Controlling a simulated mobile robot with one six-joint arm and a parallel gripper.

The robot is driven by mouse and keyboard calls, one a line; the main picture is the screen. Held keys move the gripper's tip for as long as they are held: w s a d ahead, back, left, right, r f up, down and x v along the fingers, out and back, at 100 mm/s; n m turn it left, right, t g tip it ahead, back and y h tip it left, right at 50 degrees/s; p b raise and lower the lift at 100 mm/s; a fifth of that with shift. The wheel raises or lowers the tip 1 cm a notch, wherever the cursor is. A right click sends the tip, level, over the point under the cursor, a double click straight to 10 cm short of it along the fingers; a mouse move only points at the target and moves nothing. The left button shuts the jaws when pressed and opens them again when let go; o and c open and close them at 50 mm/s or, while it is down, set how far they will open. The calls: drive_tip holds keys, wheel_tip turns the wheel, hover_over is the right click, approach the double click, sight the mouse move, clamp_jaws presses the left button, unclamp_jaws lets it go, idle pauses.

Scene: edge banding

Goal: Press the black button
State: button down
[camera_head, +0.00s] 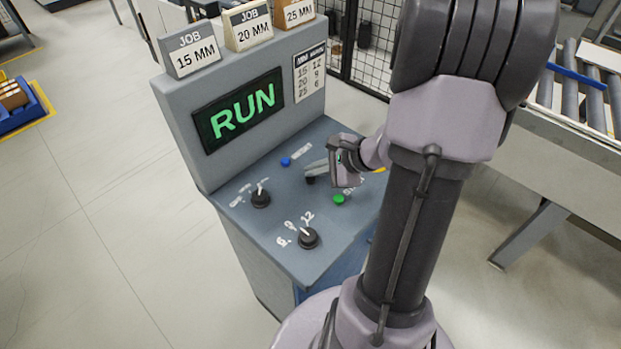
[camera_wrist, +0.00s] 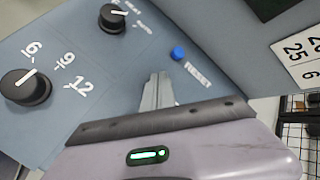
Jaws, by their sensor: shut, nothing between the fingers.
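A small black button (camera_head: 310,180) shows on the sloped panel in the head view, right by the tips of my gripper (camera_head: 309,172). The fingers partly cover it, and I cannot tell whether they touch it. In the wrist view my gripper (camera_wrist: 157,78) has its two grey fingers shut together with nothing between them, over the panel. The black button is not seen in the wrist view.
The panel (camera_head: 280,215) also has a blue RESET button (camera_head: 286,161), a green button (camera_head: 339,199) and two black knobs (camera_head: 261,198) (camera_head: 308,238). The screen (camera_head: 240,110) reads RUN. Job cards (camera_head: 191,50) stand on top. A roller conveyor (camera_head: 570,100) is at right.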

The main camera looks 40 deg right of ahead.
sight(314, 180)
drive_tip(key=shift+f+b, duration=0.45)
drive_tip(key=shift+b, duration=0.15)
idle(0.6)
drive_tip(key=shift+r, duration=0.15)
drive_tip(key=shift+r+p, duration=0.65)
drive_tip(key=shift+r, duration=0.15)
drive_tip(key=shift+r+p, duration=1.85)
drive_tip(key=shift+r, duration=0.7)
drive_tip(key=shift+f, duration=0.1)
